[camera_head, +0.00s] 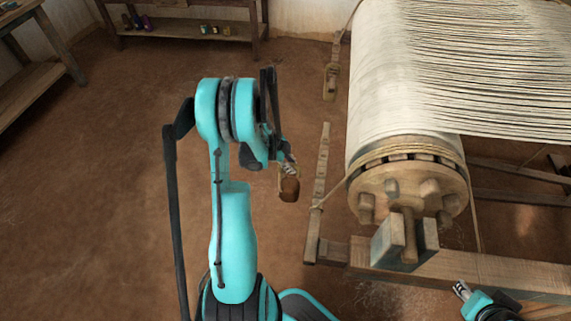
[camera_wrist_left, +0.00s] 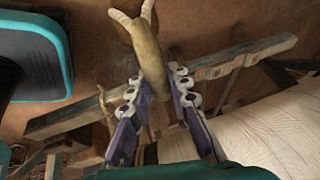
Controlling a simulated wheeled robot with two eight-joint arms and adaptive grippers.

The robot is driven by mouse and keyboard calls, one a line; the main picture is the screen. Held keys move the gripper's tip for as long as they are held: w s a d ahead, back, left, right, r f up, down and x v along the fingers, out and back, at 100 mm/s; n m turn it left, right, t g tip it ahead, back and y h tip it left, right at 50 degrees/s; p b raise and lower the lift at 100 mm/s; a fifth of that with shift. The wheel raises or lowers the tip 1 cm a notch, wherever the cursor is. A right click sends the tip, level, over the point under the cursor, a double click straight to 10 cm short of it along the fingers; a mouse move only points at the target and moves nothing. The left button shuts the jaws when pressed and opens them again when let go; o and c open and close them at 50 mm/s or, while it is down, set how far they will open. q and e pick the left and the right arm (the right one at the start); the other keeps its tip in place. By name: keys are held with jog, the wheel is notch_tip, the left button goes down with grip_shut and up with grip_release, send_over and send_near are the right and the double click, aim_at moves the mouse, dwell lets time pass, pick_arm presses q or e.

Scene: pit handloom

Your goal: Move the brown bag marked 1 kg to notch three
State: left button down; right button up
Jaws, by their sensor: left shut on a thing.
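A small brown bag (camera_head: 289,188) hangs at my left gripper (camera_head: 287,160), just left of the notched wooden bar (camera_head: 321,165) in the head view. No marking on the bag is readable. The bag appears apart from the bar. Rope runs from near the bar's lower end to the loom roller. My right gripper (camera_head: 462,289) is at the lower right, below the loom frame; its opening is too small to judge.
The cloth roller (camera_head: 410,190) and loom frame (camera_head: 480,275) fill the right side. A second tan weight-like piece (camera_head: 330,82) is by the far bar. A shelf (camera_head: 185,28) stands at the back and a bench (camera_head: 30,85) at the left. The brown floor at left is clear.

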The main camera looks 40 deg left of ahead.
pick_arm(q)
jog(key=shift+w+d+f, duration=0.1)
jog(key=shift+w+d, duration=0.95)
jog(key=shift+d, duration=0.65)
jog(key=shift+w+d+f, duration=0.1)
jog(key=shift+w+d, duration=0.95)
jog(key=shift+d, duration=0.65)
jog(key=shift+w+d+f, duration=0.1)
jog(key=shift+w+d, duration=0.95)
jog(key=shift+d, duration=0.65)
jog(key=shift+a+f, duration=0.1)
jog(key=shift+f, duration=1.05)
jog(key=shift+s+f, duration=0.1)
jog(key=shift+f, duration=0.15)
jog(key=c, duration=1.3)
grip_release()
jog(key=v, duration=1.2)
